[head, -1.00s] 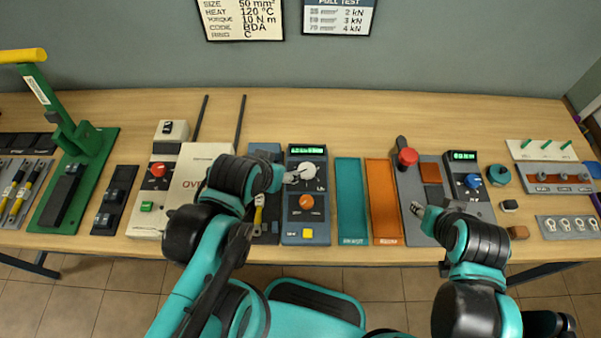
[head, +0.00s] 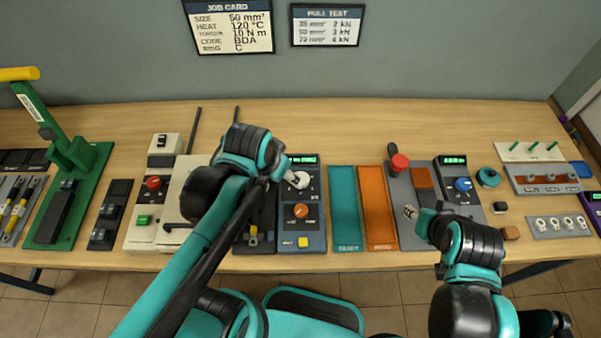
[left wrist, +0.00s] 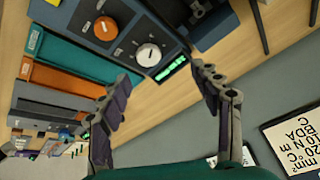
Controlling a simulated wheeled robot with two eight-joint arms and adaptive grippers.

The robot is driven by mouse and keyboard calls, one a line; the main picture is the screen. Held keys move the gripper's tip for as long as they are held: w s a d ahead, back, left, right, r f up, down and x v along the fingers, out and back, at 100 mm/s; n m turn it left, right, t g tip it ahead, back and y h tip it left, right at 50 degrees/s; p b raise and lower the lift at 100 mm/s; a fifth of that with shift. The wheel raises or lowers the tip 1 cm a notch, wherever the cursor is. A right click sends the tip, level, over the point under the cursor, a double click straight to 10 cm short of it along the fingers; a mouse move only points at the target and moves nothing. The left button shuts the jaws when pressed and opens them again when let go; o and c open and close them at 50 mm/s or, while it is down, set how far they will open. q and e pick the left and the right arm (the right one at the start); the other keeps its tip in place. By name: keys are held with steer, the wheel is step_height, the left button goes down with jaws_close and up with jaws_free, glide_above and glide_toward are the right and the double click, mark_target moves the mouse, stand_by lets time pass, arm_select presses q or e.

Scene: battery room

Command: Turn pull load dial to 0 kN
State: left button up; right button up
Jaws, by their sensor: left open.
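A blue dial (head: 463,184) sits on the grey unit with a green display at the right. A white dial (head: 299,180) and an orange dial (head: 301,211) sit on the dark blue panel near the middle; the labels are too small to read. My left gripper (head: 289,178) is at the white dial, partly hidden by my arm. In the left wrist view its jaws (left wrist: 160,75) are spread and empty, with the white dial (left wrist: 148,55) beyond and between them; contact cannot be told. My right gripper (head: 411,212) hangs left of the blue dial's unit, its jaws unclear.
Teal (head: 344,205) and orange (head: 379,205) trays lie between the two panels. A green press (head: 70,150) stands at the left. The table's back strip is mostly clear.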

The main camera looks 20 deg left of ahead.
mark_target(301, 178)
arm_select(q)
steer(key=w+d+f+m+g+p, duration=0.1)
steer(key=w+m, duration=0.1)
steer(key=w+d+f+m+g+p, duration=0.1)
steer(key=w+m+g, duration=0.1)
steer(key=m, duration=0.1)
steer(key=w+d+f+m+g, duration=0.1)
steer(key=w+f+m, duration=0.1)
steer(key=w, duration=0.1)
steer(key=shift+w+d+m+g+p, duration=0.1)
steer(key=shift+d+m+g+p, duration=0.05)
steer(key=shift+m+g+p, duration=0.25)
steer(key=shift+f, duration=0.2)
step_height(301, 178, down, 8)
steer(key=b, duration=0.2)
steer(key=shift+b, duration=0.3)
steer(key=shift+r, duration=0.1)
steer(key=c, duration=1.2)
